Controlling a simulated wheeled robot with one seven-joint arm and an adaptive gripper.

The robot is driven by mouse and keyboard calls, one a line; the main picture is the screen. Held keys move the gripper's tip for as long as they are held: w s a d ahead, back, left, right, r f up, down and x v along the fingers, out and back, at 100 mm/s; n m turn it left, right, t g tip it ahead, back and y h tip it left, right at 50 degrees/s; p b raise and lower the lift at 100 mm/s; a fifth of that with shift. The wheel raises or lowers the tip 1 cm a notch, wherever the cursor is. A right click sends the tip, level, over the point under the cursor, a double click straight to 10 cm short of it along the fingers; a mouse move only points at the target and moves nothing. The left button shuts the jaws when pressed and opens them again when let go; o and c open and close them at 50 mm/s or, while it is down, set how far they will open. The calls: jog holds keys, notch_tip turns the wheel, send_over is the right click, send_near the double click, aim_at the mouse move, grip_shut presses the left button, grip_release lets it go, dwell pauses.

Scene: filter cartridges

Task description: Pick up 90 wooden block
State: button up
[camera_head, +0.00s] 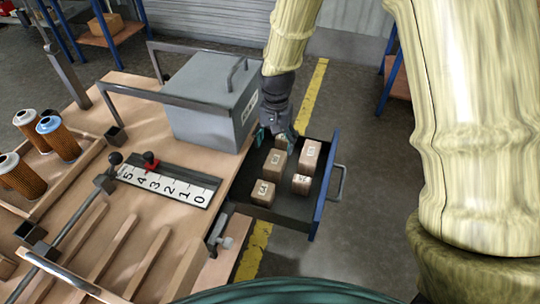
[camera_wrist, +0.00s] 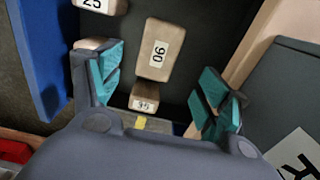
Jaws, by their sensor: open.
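The wooden block marked 90 (camera_wrist: 153,62) lies in the open drawer, its label facing up, near the middle of the wrist view. In the head view it appears to be the block (camera_head: 272,167) just in front of my gripper (camera_head: 277,136). My gripper (camera_wrist: 160,84) is open and empty, with teal fingertips. In the wrist view the fingers stand left and right of the space around the 90 block and a smaller block marked 45 (camera_wrist: 144,104). I cannot tell the height of the fingertips above the blocks.
Other wooden blocks share the drawer: one marked 25 (camera_wrist: 98,5), one partly behind my left finger, and one at the near left (camera_head: 263,193). The drawer's blue front (camera_head: 326,190) bounds it. A grey box (camera_head: 205,105) stands on the bench beside it.

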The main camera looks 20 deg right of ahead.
aim_at(276, 159)
jog(key=shift+s+d+f, duration=0.1)
jog(key=shift+s+f, duration=0.95)
jog(key=shift+f, duration=0.15)
jog(key=f, duration=0.1)
jog(key=w+f, duration=0.1)
jog(key=f, duration=0.1)
jog(key=shift+w, duration=0.3)
jog(key=shift+s, duration=0.2)
jog(key=shift+f, duration=0.2)
jog(key=shift+w+f, duration=0.15)
jog(key=shift+f, duration=0.9)
jog(key=shift+w+f, duration=0.1)
jog(key=shift+f, duration=0.95)
jog(key=c, duration=1.2)
